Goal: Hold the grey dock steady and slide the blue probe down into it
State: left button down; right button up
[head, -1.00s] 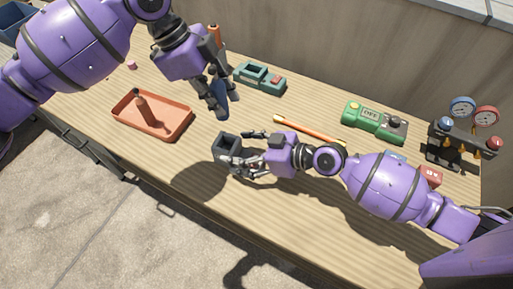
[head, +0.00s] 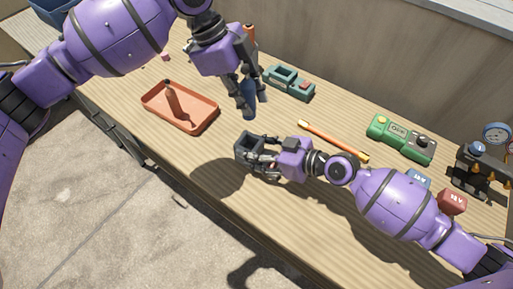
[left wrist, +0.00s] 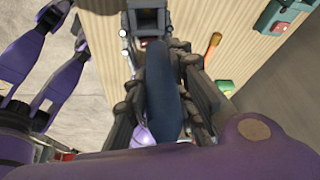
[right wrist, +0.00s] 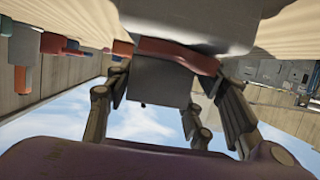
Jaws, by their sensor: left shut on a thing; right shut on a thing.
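The blue probe (head: 249,103) hangs, roughly upright, in my left gripper (head: 246,85), which is shut on it. It also shows in the left wrist view (left wrist: 162,90), between the fingers. The grey dock (head: 246,143), a dark open-topped box, is below the probe's tip in the head view, with a visible gap between them. My right gripper (head: 266,160) is shut on the dock from its right side. In the left wrist view the dock (left wrist: 148,18) shows beyond the probe's far end. A grey block between the fingers in the right wrist view appears to be the dock (right wrist: 155,88).
An orange tray (head: 152,100) holding a dark brown item is at left. A teal holder (head: 290,82), an orange-yellow rod (head: 330,140) and a green meter (head: 400,140) lie behind. A gauge set (head: 485,165) and a red block (head: 453,201) are at right. The table's front is clear.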

aim_at(246, 117)
pick_arm(q)
jog(key=shift+m, duration=0.5)
jog(key=f, duration=0.2)
jog(key=s+f, duration=0.1)
jog(key=f, duration=0.2)
jog(key=shift+s+a, duration=0.1)
jog(key=shift+s, duration=0.05)
jog(key=shift+f, duration=1.35)
jog(key=shift+f, duration=0.2)
jog(key=shift+f, duration=0.35)
jog(key=shift+f, duration=0.95)
jog(key=shift+f, duration=0.25)
jog(key=c, duration=1.4)
grip_release()
jog(key=shift+a, duration=0.1)
